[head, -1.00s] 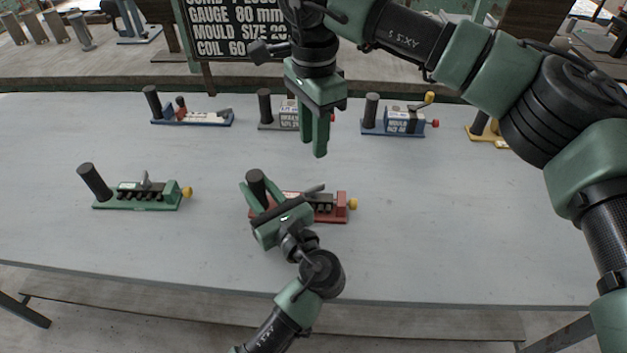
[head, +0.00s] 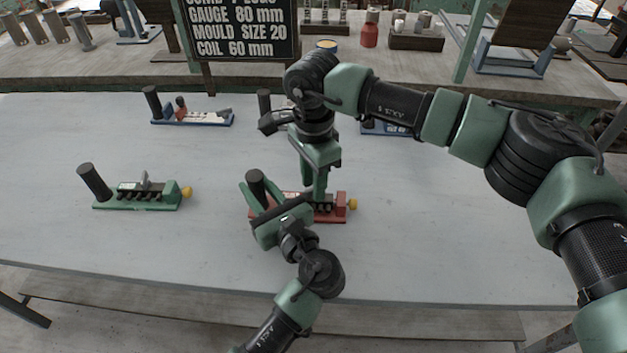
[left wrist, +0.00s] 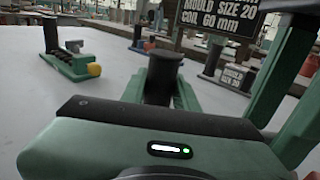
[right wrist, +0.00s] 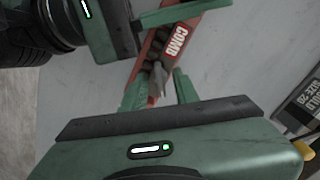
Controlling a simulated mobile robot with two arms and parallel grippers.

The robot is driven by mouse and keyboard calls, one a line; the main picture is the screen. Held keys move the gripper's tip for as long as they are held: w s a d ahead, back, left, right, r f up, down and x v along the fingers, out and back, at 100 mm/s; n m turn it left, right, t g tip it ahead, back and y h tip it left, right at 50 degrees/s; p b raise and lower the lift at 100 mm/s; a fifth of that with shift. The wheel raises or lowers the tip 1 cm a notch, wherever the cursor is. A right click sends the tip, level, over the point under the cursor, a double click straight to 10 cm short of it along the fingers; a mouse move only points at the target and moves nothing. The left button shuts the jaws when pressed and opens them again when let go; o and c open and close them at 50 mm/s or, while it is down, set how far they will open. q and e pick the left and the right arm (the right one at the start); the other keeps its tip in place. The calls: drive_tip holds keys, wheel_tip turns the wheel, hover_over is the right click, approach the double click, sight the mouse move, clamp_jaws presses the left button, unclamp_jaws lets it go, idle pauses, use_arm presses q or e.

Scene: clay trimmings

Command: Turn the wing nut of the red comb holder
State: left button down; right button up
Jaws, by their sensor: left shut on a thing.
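My right gripper (head: 318,194) points down over the holder's middle. In the right wrist view its open fingers (right wrist: 160,88) stand on either side of the grey wing nut (right wrist: 158,76); contact cannot be told. The head view hides the wing nut behind this gripper.
A green holder (head: 135,205) stands to the left. A blue holder (head: 192,119) stands at the back, and others there are partly hidden by my right arm. A black sign (head: 243,30) rises behind the table. The front right of the table is clear.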

clamp_jaws()
drive_tip(key=shift+m, duration=0.3)
drive_tip(key=m, duration=0.4)
drive_tip(key=shift+w+r, duration=0.1)
drive_tip(key=m, duration=0.5)
drive_tip(key=shift+m, duration=0.3)
drive_tip(key=m, duration=0.6)
drive_tip(key=shift+w, duration=0.15)
drive_tip(key=m, duration=0.5)
drive_tip(key=shift+m, duration=0.3)
